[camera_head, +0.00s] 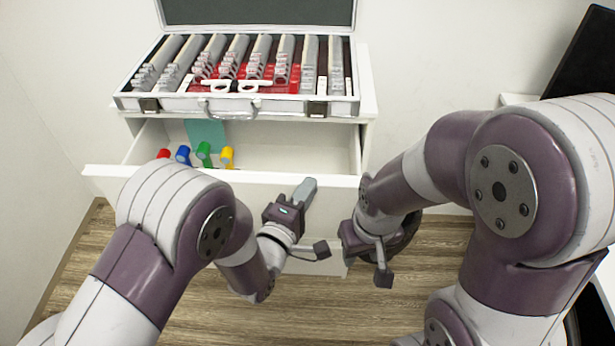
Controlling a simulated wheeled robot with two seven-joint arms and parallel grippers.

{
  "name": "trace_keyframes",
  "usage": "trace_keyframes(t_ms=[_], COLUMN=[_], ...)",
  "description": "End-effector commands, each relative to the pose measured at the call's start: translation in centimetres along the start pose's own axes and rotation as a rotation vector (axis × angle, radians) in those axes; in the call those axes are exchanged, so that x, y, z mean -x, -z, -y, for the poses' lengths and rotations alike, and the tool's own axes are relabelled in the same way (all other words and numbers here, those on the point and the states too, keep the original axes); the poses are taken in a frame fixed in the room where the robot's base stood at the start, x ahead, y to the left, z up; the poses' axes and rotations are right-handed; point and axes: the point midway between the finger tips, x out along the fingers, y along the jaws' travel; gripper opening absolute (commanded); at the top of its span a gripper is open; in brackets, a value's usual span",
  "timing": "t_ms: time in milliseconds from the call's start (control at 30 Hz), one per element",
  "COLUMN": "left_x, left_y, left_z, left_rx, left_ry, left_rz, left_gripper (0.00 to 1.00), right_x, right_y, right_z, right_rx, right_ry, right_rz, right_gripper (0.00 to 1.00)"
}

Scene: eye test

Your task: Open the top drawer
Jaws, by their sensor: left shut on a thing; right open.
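The white cabinet's top drawer (150,179) stands pulled out, with its inside open to view. Its front panel faces me. My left gripper (301,194) is at the right half of that front panel and is shut on the drawer. The handle itself is hidden behind the gripper. My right gripper (354,240) is open, beside the drawer front's right end and apart from my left gripper. Its fingers are mostly hidden.
An open case (180,103) with rows of lenses and white trial frames stands on the cabinet top. Red, blue, green and yellow items (227,157) and a teal card (205,134) are inside the drawer. A dark screen (585,60) is at the right. Wooden floor lies below.

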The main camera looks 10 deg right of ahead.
Motion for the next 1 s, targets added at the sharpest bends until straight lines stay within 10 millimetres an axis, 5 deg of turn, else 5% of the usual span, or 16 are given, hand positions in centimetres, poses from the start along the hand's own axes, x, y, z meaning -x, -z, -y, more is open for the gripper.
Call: trace_keyframes(t_ms=[300,833,933,1000], left_x=[2.6,3.2,3.2,3.2], left_y=[-1.1,-1.3,-1.3,-1.3], left_z=[0.1,0.1,0.1,0.1], left_rx=[-0.001,0.000,0.000,0.000], left_ry=[0.003,0.003,0.003,0.002], left_rz=[-0.001,-0.001,-0.001,0.000], left_gripper=[0.00,0.00,0.35,0.35], right_x=[0.1,0.1,0.1,0.1], right_y=[0.0,0.0,0.0,0.0], right_z=[0.0,0.0,0.0,0.0], right_rx=[0.000,0.000,0.000,0.000], right_ry=[0.000,0.000,0.000,0.000], right_rz=[0.000,0.000,0.000,0.000], right_gripper=[0.43,0.43,0.43,0.43])
